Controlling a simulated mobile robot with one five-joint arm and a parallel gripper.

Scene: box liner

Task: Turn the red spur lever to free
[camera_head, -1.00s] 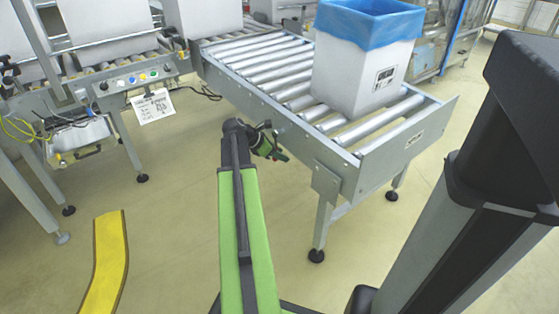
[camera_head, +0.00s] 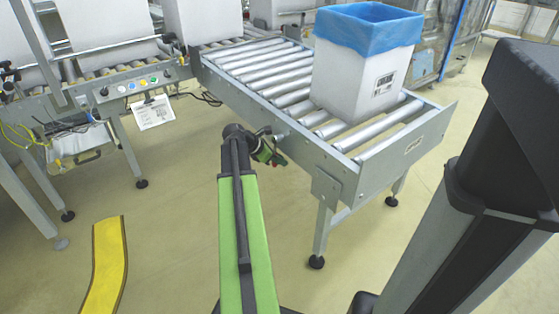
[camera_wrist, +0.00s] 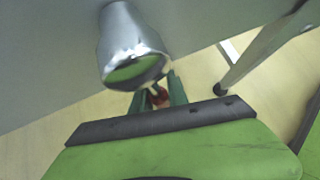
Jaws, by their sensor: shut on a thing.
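The red spur lever (camera_head: 281,161) shows as a small red tip beside the near side rail of the roller conveyor's spur. In the wrist view a bit of red lever (camera_wrist: 160,97) sits between the green fingers of my gripper (camera_wrist: 158,94), which is shut on it. The gripper (camera_head: 268,154) also shows in the head view, at the end of my green arm, just below the rail. A shiny metal hub (camera_wrist: 131,42) stands out from the grey rail above the fingers. The fingers and hub hide most of the lever, so its exact angle cannot be told.
The roller conveyor (camera_head: 333,178) carries a white box (camera_head: 352,78) with a blue liner. Its leg (camera_head: 322,232) stands right of my gripper. A control panel (camera_head: 138,84) is at left. A yellow floor strip (camera_head: 106,266) lies on open floor at lower left.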

